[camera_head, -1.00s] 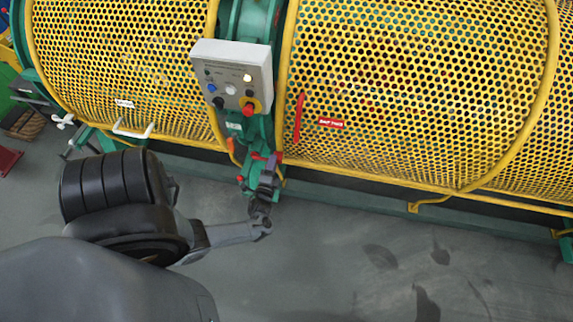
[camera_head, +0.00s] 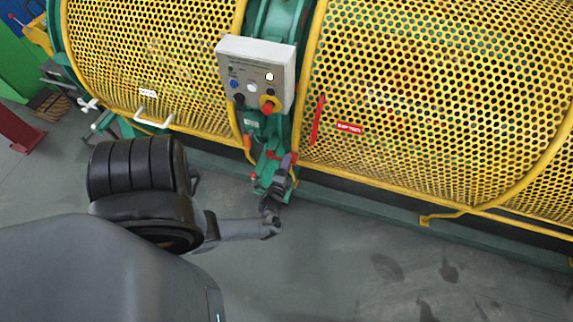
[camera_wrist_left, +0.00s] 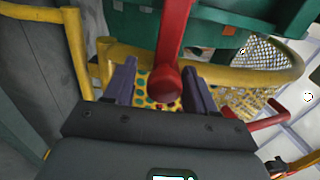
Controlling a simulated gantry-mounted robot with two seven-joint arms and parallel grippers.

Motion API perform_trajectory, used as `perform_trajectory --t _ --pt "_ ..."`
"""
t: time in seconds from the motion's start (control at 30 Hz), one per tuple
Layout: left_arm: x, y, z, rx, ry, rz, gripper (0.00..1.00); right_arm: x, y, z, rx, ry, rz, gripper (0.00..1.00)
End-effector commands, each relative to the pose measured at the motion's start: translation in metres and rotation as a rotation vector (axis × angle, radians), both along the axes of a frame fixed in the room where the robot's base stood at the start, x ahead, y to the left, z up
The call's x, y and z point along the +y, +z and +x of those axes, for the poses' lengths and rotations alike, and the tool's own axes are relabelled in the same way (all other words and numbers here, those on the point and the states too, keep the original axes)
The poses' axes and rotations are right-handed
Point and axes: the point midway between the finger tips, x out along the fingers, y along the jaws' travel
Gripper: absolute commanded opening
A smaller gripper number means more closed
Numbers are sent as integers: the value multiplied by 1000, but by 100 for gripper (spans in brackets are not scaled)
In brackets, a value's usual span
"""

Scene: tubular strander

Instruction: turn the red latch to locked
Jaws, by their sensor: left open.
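A red latch lever with a rounded end (camera_wrist_left: 166,82) hangs down between the two fingers of my left gripper (camera_wrist_left: 160,76) in the left wrist view. The fingers are apart on either side of it, and I cannot tell whether either touches it. In the head view my left gripper (camera_head: 290,161) is at the green bracket below the control box. A bit of red (camera_head: 272,155) shows beside its fingers, partly hidden. Another long red bar (camera_head: 317,120) lies against the yellow mesh guard, to the right of the control box. My right gripper is not in view.
The grey control box (camera_head: 256,72) with a red knob stands just above the gripper. Yellow mesh guards (camera_head: 420,90) curve on both sides. A yellow tube (camera_wrist_left: 75,50) passes left of the fingers in the wrist view. The grey floor (camera_head: 330,250) in front is clear.

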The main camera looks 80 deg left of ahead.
Motion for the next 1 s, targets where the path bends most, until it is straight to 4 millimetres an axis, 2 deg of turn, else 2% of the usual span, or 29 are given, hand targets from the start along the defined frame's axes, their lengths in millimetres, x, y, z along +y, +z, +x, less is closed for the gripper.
perform_trajectory --t 0.27,0.7,1.0 --pt "-15 1 -10 0 -1 -2 55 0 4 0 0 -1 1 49" --pt "-74 0 -48 0 0 -2 55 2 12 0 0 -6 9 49" --pt "-90 0 -59 0 0 0 55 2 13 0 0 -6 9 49"
